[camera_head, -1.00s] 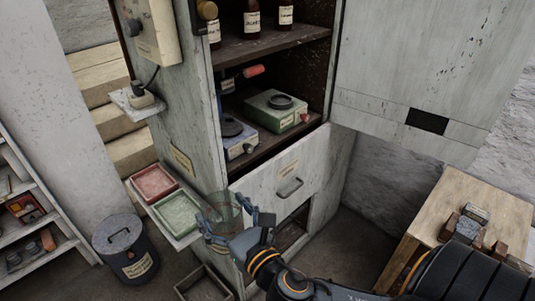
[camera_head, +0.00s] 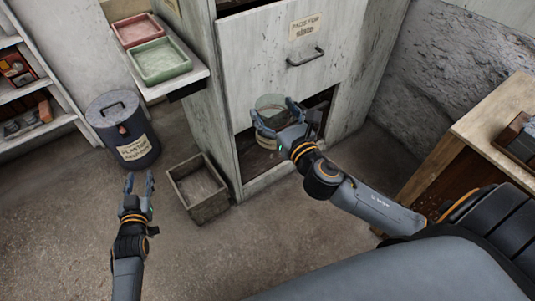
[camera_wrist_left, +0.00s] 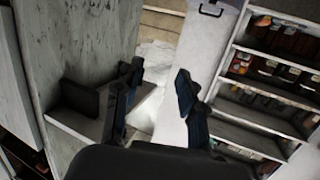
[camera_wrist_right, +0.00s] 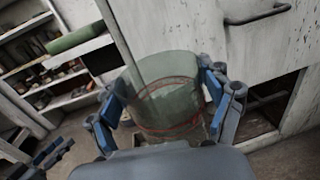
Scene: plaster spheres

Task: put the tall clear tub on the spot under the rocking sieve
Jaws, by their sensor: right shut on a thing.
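The tall clear tub (camera_wrist_right: 165,95) is a greenish see-through cylinder with a red line around it. My right gripper (camera_wrist_right: 160,98) is shut on its sides. In the head view the tub (camera_head: 270,103) is in front of the cabinet's low dark opening (camera_head: 312,112), beneath the drawer; my right gripper (camera_head: 279,118) partly covers it. A pale tan curved piece (camera_head: 266,141) shows by the opening, partly hidden. I cannot make out the rocking sieve or the spot. My left gripper (camera_head: 139,186) is open and empty above the floor; its spread fingers show in the left wrist view (camera_wrist_left: 158,85).
A labelled drawer (camera_head: 303,77) is above the opening. A shelf holds a red tray (camera_head: 136,29) and a green tray (camera_head: 160,62). A dark lidded bin (camera_head: 124,132) and an open wooden box (camera_head: 198,188) stand on the floor. A wooden table (camera_head: 470,135) is at right.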

